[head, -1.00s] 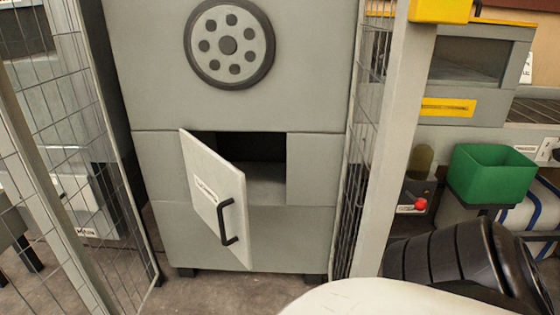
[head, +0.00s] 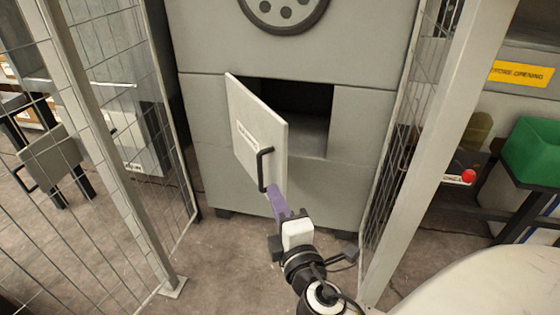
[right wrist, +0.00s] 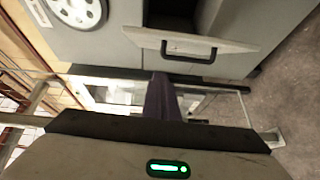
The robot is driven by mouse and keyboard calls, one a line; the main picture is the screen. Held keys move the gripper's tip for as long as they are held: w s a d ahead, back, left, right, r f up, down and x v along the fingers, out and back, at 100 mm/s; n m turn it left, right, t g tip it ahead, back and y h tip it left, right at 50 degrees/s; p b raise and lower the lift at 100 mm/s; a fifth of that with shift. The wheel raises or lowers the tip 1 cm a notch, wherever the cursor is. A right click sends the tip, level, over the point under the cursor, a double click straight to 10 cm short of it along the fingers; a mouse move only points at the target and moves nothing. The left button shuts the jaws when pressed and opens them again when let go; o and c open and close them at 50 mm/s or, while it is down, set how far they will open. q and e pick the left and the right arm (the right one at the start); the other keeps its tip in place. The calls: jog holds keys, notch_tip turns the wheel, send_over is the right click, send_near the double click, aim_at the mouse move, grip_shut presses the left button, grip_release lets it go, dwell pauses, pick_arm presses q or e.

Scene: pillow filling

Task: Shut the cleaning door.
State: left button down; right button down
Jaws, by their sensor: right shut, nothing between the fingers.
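The cleaning door (head: 255,128) is a pale panel with a white label and a black bar handle (head: 264,170). It is hinged at its left edge and stands ajar on the grey machine, with the dark opening (head: 300,105) showing to its right. In the right wrist view the door (right wrist: 232,44) and its handle (right wrist: 190,47) show near the top. My right gripper (head: 276,195), with purple fingers, is shut and empty just below the door's lower right corner and the handle. I cannot tell whether it touches the door. My left gripper is not in view.
Wire mesh fence panels stand left (head: 125,130) and right (head: 405,120) of the machine. A grey fence post (head: 430,150) is close on the right. A green bin (head: 533,150) and a red button (head: 468,176) lie beyond it. The floor before the machine is clear.

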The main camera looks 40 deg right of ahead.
aim_at(280, 160)
jog(key=shift+w+d+r, duration=0.15)
jog(key=shift+w+d, duration=1.15)
jog(key=shift+w, duration=0.2)
jog(key=shift+w+d+r, duration=0.15)
jog(key=shift+w+d, duration=1.15)
jog(key=shift+w, duration=0.15)
jog(key=shift+w+d+r, duration=0.15)
jog(key=shift+w+d, duration=1.15)
jog(key=shift+w, duration=0.2)
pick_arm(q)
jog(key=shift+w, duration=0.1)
